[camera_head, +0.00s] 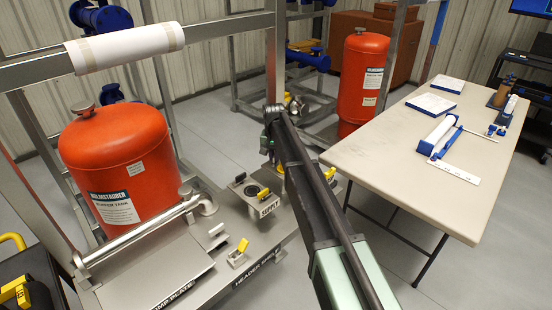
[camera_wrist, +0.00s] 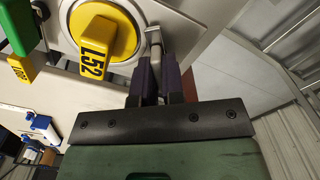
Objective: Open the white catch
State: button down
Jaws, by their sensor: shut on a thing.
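In the wrist view, my gripper (camera_wrist: 156,62) has its two dark purple fingers close together around a small pale grey-white catch (camera_wrist: 152,36). The catch stands at the edge of a light plate, right beside a round yellow knob (camera_wrist: 99,40) marked L52. The fingers look shut on the lower part of the catch, which they partly hide. In the head view, my arm covers the gripper, and I cannot make out the catch there.
A green part (camera_wrist: 17,28) and a smaller yellow tag (camera_wrist: 20,68) are left of the knob. In the head view, a red tank (camera_head: 115,165) stands on the skid at left. A long table (camera_head: 400,125) with white and blue items is at right. Grey floor lies between.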

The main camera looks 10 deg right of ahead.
jog(key=m, duration=0.7)
jog(key=c, duration=1.2)
grip_release()
notch_tip(320, 180, up, 7)
jog(key=p, duration=0.7)
jog(key=shift+r, duration=0.1)
